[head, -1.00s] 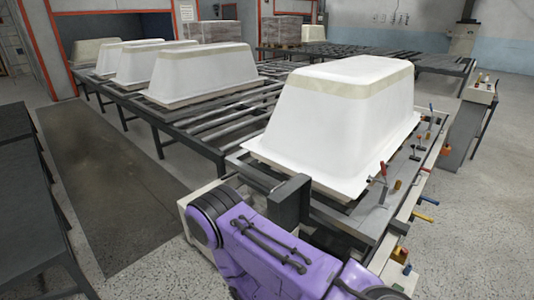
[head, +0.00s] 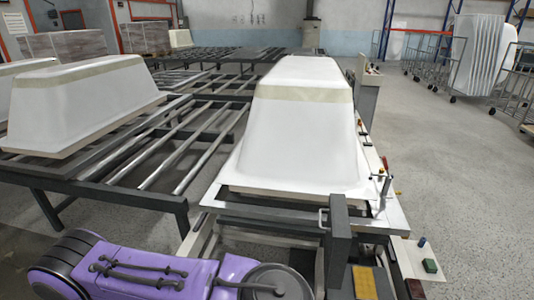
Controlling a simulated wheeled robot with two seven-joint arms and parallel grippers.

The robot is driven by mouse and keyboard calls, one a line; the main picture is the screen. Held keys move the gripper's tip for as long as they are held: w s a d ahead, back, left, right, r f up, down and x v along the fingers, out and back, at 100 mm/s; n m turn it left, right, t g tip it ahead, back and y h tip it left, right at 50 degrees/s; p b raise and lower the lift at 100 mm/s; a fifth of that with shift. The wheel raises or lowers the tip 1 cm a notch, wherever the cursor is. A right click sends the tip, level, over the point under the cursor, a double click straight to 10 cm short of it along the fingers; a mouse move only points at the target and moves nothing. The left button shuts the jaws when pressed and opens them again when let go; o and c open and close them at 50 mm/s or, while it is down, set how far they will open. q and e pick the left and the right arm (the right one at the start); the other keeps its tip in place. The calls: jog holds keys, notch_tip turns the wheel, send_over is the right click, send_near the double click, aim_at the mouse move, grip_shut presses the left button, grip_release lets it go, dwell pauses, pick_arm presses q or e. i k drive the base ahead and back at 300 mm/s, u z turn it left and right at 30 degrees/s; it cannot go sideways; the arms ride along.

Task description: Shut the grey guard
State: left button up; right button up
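A dark grey upright panel (head: 338,242), which looks like the guard, stands at the near end of the station, in front of the white bathtub shell (head: 303,135). A small pale handle (head: 323,218) shows at its left edge. I cannot tell whether the panel is open or shut. My purple arm reaches in along the bottom left and ends below the panel's left side. Neither gripper shows in the head view.
A roller conveyor (head: 172,140) with more shells (head: 85,100) runs along the left. Clamps (head: 384,180) and a green button (head: 430,266) sit at the station's right edge. A rack of shells (head: 478,52) stands at the far right. The floor (head: 450,160) between is clear.

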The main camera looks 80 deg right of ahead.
aim_at(338, 237)
jog(key=i, duration=0.5)
jog(key=z, duration=3.7)
jog(key=k, duration=0.6)
jog(key=u, duration=0.3)
jog(key=i, duration=1.5)
jog(key=z, duration=0.9)
